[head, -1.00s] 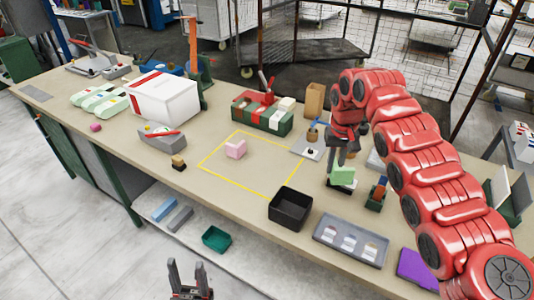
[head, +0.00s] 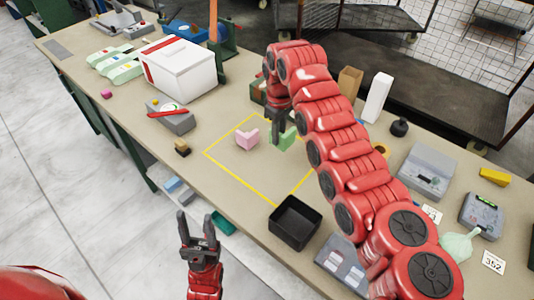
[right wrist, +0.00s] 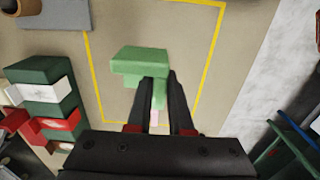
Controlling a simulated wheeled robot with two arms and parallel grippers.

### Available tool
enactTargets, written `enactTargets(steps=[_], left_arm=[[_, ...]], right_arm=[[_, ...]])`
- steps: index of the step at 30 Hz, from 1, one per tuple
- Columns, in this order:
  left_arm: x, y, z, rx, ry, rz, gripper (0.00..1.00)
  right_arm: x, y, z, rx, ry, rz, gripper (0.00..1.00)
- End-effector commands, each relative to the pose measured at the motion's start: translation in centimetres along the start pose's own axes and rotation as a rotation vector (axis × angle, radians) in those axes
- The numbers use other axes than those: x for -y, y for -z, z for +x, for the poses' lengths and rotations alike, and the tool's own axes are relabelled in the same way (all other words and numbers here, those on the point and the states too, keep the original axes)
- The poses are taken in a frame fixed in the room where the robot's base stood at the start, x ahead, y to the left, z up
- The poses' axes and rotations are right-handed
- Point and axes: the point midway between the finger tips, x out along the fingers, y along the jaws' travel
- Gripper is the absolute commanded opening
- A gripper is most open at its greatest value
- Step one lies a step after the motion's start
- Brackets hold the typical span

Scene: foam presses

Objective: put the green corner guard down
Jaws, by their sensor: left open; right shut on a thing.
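The green corner guard (head: 284,139) is an L-shaped block at the far right part of the yellow outlined square (head: 228,179). My right gripper (head: 276,134) is shut on it from above. In the right wrist view, the green corner guard (right wrist: 139,62) sits between and ahead of the dark fingers (right wrist: 155,82), over the bench inside the yellow lines. I cannot tell whether it touches the bench. A pink corner guard (head: 247,139) stands to its left in the head view, apart from it. My left gripper (head: 197,225) is open and empty, in front of the bench.
A black open bin (head: 294,223) stands at the square's near right corner. A white box (head: 181,72) and a grey device (head: 170,118) stand to the left. The near part of the square is bare. Green-and-red blocks (right wrist: 49,98) show in the right wrist view.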

Motion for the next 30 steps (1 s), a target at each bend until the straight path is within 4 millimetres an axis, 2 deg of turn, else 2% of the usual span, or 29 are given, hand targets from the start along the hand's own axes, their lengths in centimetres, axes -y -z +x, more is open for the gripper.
enactTargets(steps=[5, 9, 14, 19, 22, 30], left_arm=[[0.1, 0.2, 1.4, 0.0, 0.0, 0.0, 0.5], [0.1, 0.4, 2.3, 0.0, 0.0, 0.0, 0.5], [0.1, 0.5, 2.8, 0.0, 0.0, 0.0, 0.5], [0.2, 0.6, 3.5, 0.0, 0.0, 0.0, 0.5], [0.2, 0.6, 3.5, 0.0, 0.0, 0.0, 0.5], [0.1, 0.5, 3.2, 0.0, 0.0, 0.0, 0.5]], right_arm=[[0.2, 0.1, 2.3, 0.002, 0.001, -0.014, 0.0], [0.3, 0.0, 5.0, 0.006, 0.004, -0.014, 0.0], [0.2, 0.0, 6.6, 0.004, 0.001, -0.013, 0.0], [0.2, 0.1, 9.1, 0.004, 0.0, -0.014, 0.0], [0.1, 0.0, 9.8, 0.002, 0.0, -0.011, 0.0], [0.1, 0.1, 10.2, 0.001, -0.001, -0.011, 0.0]])
